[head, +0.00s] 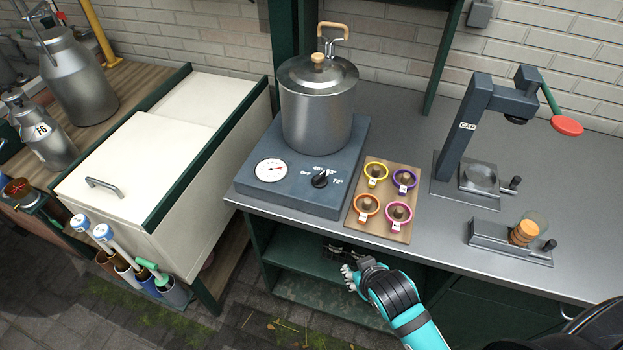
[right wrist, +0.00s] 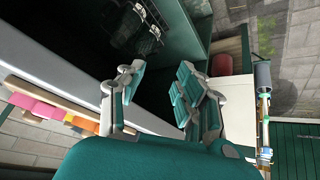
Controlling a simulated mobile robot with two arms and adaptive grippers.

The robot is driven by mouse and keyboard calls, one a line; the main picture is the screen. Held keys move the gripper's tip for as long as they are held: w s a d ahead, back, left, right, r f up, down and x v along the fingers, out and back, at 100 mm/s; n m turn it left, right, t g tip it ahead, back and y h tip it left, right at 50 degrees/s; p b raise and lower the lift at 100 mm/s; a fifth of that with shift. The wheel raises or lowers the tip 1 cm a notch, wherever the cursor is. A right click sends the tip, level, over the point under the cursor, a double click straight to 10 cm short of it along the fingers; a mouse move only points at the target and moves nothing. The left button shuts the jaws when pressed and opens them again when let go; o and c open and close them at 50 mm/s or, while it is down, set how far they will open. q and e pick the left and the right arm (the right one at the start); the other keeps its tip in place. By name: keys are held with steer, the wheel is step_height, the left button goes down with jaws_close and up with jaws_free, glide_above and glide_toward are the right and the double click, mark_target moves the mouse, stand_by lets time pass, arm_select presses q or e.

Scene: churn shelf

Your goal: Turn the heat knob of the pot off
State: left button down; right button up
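A steel pot (head: 317,112) with a lid and wooden-handled fittings stands on a dark grey heater base (head: 262,200). The black heat knob (head: 320,179) is on the base's front right, among the marks OFF, 40°, 63° and 72°. Its pointer seems turned toward the upper right, near 63°, but it is too small to be sure. My right gripper (head: 352,272) is below and in front of the counter edge, clear of the knob. In the right wrist view its fingers (right wrist: 160,88) are spread with nothing between them. My left gripper is not in view.
A wooden board (head: 379,228) with several coloured rings lies right of the heater. A capping press (head: 470,130) and a small metal holder (head: 490,245) stand farther right. The counter's front edge overhangs a green shelf (head: 300,285). A white chest (head: 140,150) stands at left.

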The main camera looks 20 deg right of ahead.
steer(key=w+a+r+t, duration=0.1)
steer(key=w+r+t, duration=0.1)
steer(key=w+r, duration=0.2)
steer(key=w+a+r+t, duration=0.1)
steer(key=w+r+t, duration=0.2)
steer(key=r, duration=0.4)
steer(key=w+a+r+t, duration=0.1)
steer(key=w+r+t, duration=0.1)
steer(key=w+r, duration=0.3)
steer(key=shift+w+r, duration=0.15)
steer(key=shift+w, duration=0.45)
steer(key=w+a+r+n+t+y, duration=0.25)
steer(key=a+r+n+y, duration=0.4)
steer(key=r, duration=0.35)
steer(key=w+a+r+n+t+y, duration=0.25)
steer(key=a+r+n+y, duration=0.25)
steer(key=a+r+y, duration=0.4)
steer(key=s+a+r+n+g+y, duration=0.3)
steer(key=a+n+g+y, duration=0.2)
steer(key=a+n+g, duration=0.5)
steer(key=n+g+h, duration=0.2)
steer(key=g+h, duration=0.7)
steer(key=h, duration=1.1)
glide_above(315, 179)
step_height(315, 179, down, 9)
steer(key=shift+m, duration=0.25)
step_height(315, 179, down, 17)
steer(key=p, duration=0.3)
steer(key=shift+r, duration=0.1)
